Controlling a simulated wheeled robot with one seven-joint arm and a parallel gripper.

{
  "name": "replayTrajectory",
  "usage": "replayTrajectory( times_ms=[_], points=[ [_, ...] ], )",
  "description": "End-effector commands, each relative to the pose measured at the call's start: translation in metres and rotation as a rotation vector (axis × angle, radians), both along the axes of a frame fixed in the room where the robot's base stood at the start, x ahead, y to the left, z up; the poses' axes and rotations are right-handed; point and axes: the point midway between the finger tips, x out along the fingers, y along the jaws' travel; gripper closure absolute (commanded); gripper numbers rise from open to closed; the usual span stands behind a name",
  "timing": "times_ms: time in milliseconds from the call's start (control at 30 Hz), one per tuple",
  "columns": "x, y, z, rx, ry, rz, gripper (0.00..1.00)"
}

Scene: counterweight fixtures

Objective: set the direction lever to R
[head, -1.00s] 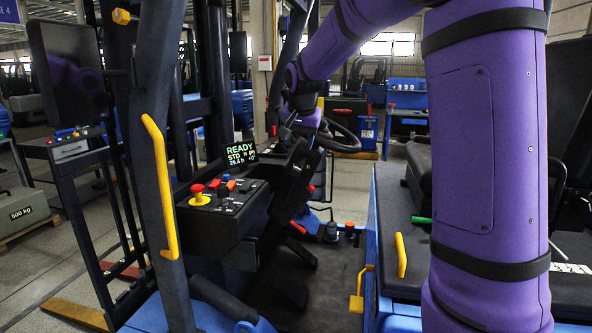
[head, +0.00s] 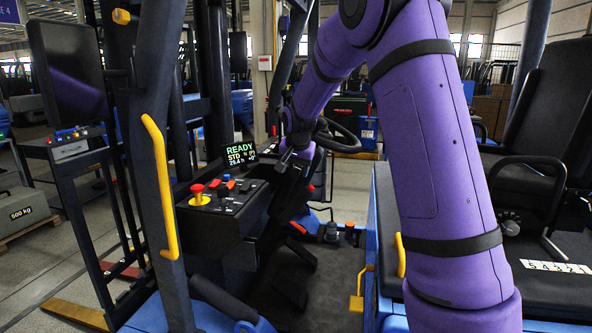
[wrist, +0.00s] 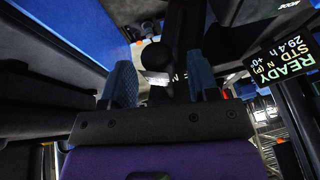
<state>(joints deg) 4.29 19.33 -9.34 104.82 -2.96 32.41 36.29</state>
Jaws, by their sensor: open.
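In the wrist view a dark lever with a round black knob (wrist: 155,57) shows between the two blue fingertips of my gripper (wrist: 161,78). I take it for the direction lever. My gripper is open, one finger on each side of the lever, with gaps visible; contact cannot be told. In the head view my gripper (head: 287,163) is at the dark column beside the steering wheel (head: 338,140), and the lever is hidden or too small there. The display (head: 240,153) reads READY, STD, N (P); it also shows rotated in the wrist view (wrist: 283,62). No R marking is readable.
Left of my gripper is a black console (head: 225,200) with a red mushroom button (head: 197,188) and small switches. A yellow grab handle (head: 160,185) is on the near post. The black seat (head: 545,120) is at the right. The floor between is open.

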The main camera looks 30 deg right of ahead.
Motion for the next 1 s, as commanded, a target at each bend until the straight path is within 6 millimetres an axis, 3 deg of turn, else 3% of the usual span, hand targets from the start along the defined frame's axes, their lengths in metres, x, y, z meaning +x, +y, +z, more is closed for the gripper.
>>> replayTrajectory(
  times_ms=[367, 600, 633, 1000],
  points=[
    [0.002, -0.001, -0.005, 0.0, 0.0, 0.0, 0.45],
    [0.002, -0.001, -0.005, 0.0, 0.0, 0.0, 0.98],
    [0.002, -0.001, -0.005, 0.0, 0.0, 0.0, 1.0],
    [-0.008, -0.012, -0.011, -0.027, -0.028, 0.088, 1.0]
  ],
)
